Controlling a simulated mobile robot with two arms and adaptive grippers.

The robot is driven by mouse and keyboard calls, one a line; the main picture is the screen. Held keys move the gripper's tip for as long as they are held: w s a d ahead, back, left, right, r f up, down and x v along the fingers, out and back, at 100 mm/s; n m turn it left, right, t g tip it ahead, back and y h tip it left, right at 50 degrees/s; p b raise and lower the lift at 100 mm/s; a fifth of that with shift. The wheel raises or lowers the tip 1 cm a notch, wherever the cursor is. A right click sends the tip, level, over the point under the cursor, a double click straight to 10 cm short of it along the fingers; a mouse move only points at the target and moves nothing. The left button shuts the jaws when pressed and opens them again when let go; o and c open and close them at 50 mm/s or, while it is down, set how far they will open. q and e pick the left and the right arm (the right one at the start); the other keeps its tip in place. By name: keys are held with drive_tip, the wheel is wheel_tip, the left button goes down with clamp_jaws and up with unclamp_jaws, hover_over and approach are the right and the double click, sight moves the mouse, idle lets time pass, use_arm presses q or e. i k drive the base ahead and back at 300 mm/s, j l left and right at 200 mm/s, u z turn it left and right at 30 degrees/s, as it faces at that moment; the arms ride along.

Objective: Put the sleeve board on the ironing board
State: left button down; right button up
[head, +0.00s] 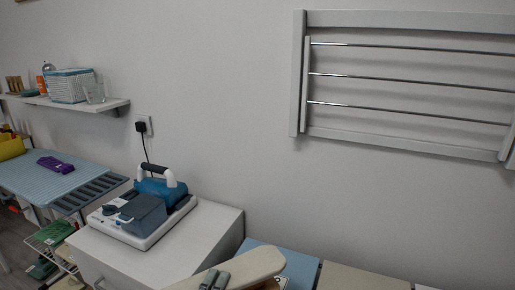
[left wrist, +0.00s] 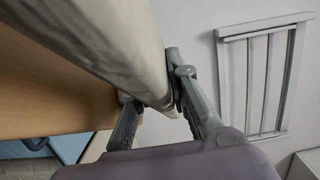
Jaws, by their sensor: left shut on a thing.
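The sleeve board (head: 254,264) has a cream padded top and shows at the bottom of the head view, partly cut off. My left gripper (head: 214,281) is shut on its edge there. In the left wrist view the sleeve board (left wrist: 105,40) shows its pale cover and wooden underside, with my left gripper's fingers (left wrist: 156,106) on either side of its edge. A light-blue, grid-patterned board (head: 60,172) at the far left looks like the ironing board, with a slotted grey end; I cannot be sure. My right gripper is not in view.
A steam iron station (head: 143,212) stands on a white cabinet (head: 200,245), between the sleeve board and the blue board. A purple item (head: 55,164) lies on the blue board. A wall shelf (head: 75,103) holds several items. A drying rack (head: 400,85) hangs on the wall.

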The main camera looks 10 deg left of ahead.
sight(24, 177)
drive_tip(key=j+z, duration=0.15)
drive_tip(key=j, duration=0.3)
drive_tip(key=j+z, duration=0.1)
drive_tip(key=j, duration=0.4)
drive_tip(key=k+j+z, duration=0.15)
drive_tip(key=j, duration=0.3)
drive_tip(key=j+z, duration=0.15)
drive_tip(key=j, duration=0.3)
drive_tip(key=k+j+z, duration=0.15)
drive_tip(key=j, duration=0.25)
drive_tip(key=k+j+z, duration=0.2)
drive_tip(key=j, duration=0.45)
drive_tip(key=k+j+z, duration=0.15)
drive_tip(key=j, duration=0.45)
drive_tip(key=k+j+z, duration=0.2)
drive_tip(key=j, duration=0.4)
drive_tip(key=k+j+z, duration=0.15)
drive_tip(key=j, duration=0.45)
drive_tip(key=k+j+z, duration=0.2)
drive_tip(key=j, duration=0.3)
drive_tip(key=k+j+z, duration=0.15)
drive_tip(key=k+j, duration=0.25)
drive_tip(key=k+j+z, duration=0.2)
drive_tip(key=k+j, duration=0.15)
drive_tip(key=j, duration=0.15)
